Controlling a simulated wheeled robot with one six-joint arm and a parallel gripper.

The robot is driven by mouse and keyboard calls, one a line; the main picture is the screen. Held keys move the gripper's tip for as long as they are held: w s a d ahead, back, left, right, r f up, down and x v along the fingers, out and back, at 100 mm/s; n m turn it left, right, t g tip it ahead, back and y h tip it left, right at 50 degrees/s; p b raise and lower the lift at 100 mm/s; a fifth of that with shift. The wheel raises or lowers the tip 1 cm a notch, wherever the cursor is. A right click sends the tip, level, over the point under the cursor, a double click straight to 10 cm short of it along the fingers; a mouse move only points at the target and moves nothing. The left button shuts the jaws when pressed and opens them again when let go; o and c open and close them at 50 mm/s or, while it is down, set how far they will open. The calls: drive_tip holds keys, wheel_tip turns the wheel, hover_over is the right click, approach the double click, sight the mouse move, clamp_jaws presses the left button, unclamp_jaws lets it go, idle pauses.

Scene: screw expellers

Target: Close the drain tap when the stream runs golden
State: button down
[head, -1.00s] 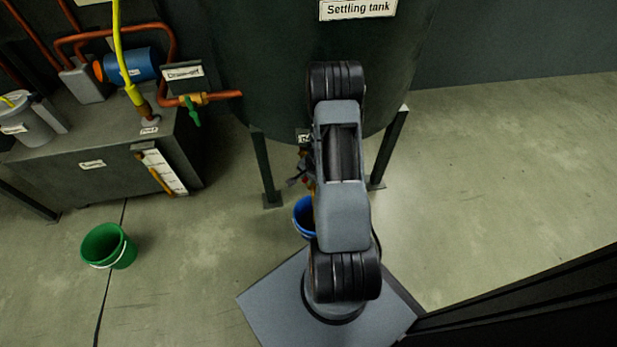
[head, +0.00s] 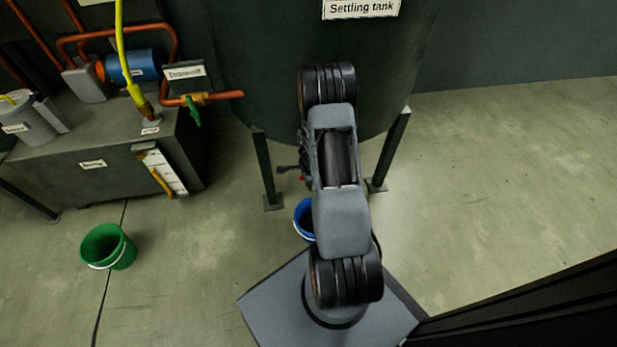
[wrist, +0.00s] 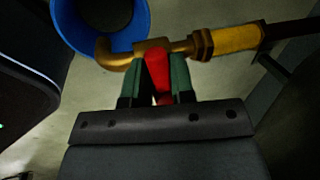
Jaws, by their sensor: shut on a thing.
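The drain tap (wrist: 120,57) is brass with a red handle (wrist: 157,66) and a curved spout in the wrist view. My gripper (wrist: 157,78) is shut on the red handle, one green-padded finger on each side. The spout's end lies over the rim area of the blue bucket (wrist: 72,22). No stream or its colour can be made out in either view. In the head view the blue bucket (head: 303,228) stands on the floor under the settling tank (head: 260,60), partly behind my arm. My arm mostly hides the tap and gripper there.
A brass pipe fitting with a yellow sleeve (wrist: 237,38) runs right from the tap. Tank legs (head: 268,180) stand on both sides of my arm. A green bucket (head: 108,247) and a dark box-shaped unit (head: 90,175) are at left. The right floor is clear.

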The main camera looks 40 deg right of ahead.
drive_tip(key=shift+w+r+m, duration=0.1)
drive_tip(key=shift+w+m, duration=0.15)
drive_tip(key=shift+m, duration=0.25)
drive_tip(key=shift+p, duration=0.3)
drive_tip(key=c, duration=1.2)
unclamp_jaws()
drive_tip(key=shift+o, duration=1)
drive_tip(key=shift+m, duration=0.3)
drive_tip(key=p+v, duration=0.9)
drive_tip(key=v, duration=0.4)
drive_tip(key=shift+a+r, duration=0.2)
drive_tip(key=shift+r, duration=0.1)
drive_tip(key=shift+s, duration=0.1)
